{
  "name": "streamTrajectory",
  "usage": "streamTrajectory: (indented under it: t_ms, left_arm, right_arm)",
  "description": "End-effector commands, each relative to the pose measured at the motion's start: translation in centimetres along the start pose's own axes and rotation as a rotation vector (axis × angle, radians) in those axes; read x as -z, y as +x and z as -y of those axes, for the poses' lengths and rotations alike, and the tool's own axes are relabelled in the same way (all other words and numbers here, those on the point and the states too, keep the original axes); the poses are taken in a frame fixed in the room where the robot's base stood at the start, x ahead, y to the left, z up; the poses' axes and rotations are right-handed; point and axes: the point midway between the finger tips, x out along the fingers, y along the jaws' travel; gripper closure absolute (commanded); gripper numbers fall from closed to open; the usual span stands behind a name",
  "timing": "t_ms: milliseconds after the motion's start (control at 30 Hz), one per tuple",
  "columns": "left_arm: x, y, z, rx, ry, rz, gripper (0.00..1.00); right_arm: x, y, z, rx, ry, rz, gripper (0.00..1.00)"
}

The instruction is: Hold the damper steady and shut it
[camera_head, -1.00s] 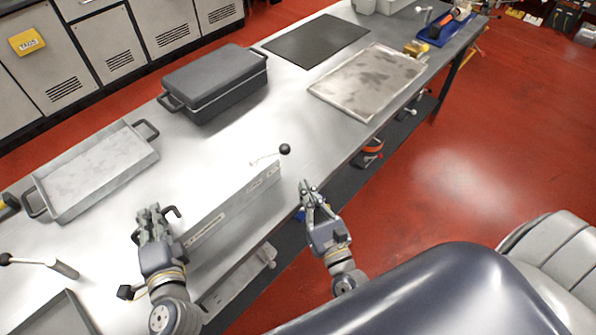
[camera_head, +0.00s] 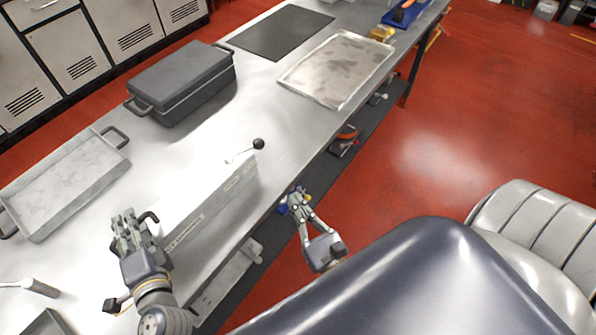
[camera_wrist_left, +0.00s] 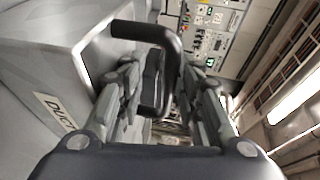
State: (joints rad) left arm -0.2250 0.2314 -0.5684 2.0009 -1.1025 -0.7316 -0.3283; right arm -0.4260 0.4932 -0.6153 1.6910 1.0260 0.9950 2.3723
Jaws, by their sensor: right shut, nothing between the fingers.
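A pale grey duct box (camera_head: 208,208) stands along the table's near edge, with a label on its side. A lever with a black ball knob (camera_head: 259,144) sticks out at its far right end. A black bent handle (camera_wrist_left: 160,38) is on its near left end. My left gripper (camera_head: 123,213) is at this handle. In the left wrist view its fingers (camera_wrist_left: 158,68) are apart, with part of the handle in the gap; firm contact is not visible. My right gripper (camera_head: 297,191) is shut and empty, below and to the right of the knob, just off the table edge.
A shallow grey tray (camera_head: 25,222) lies at the left, and a dark lidded pan (camera_head: 180,82) behind the box. A black mat (camera_head: 280,32) and a metal sheet tray (camera_head: 335,68) lie farther back. The tabletop (camera_head: 285,125) beyond the knob is clear.

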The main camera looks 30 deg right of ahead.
Motion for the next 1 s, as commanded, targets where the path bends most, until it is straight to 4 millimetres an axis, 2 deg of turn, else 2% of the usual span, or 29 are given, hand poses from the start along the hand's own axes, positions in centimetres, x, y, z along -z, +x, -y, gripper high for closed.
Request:
streamTrajectory:
  t_ms: [233,367,800,1000]
  left_arm:
    - [0.0,0.0,0.2,0.004,-0.001,0.000,0.66]
    - [0.0,-0.9,0.2,0.003,-0.001,0.000,0.66]
    - [0.0,-8.6,0.0,-0.001,-0.001,0.000,0.66]
    - [0.0,-11.1,0.0,0.001,0.000,0.000,0.66]
  right_arm:
    - [0.0,0.0,0.0,0.000,0.000,0.000,1.00]
    - [0.0,0.0,0.0,0.000,0.000,0.000,1.00]
    - [0.0,0.0,0.0,0.000,0.000,0.000,1.00]
    - [0.0,0.0,0.0,0.000,0.000,0.000,1.00]
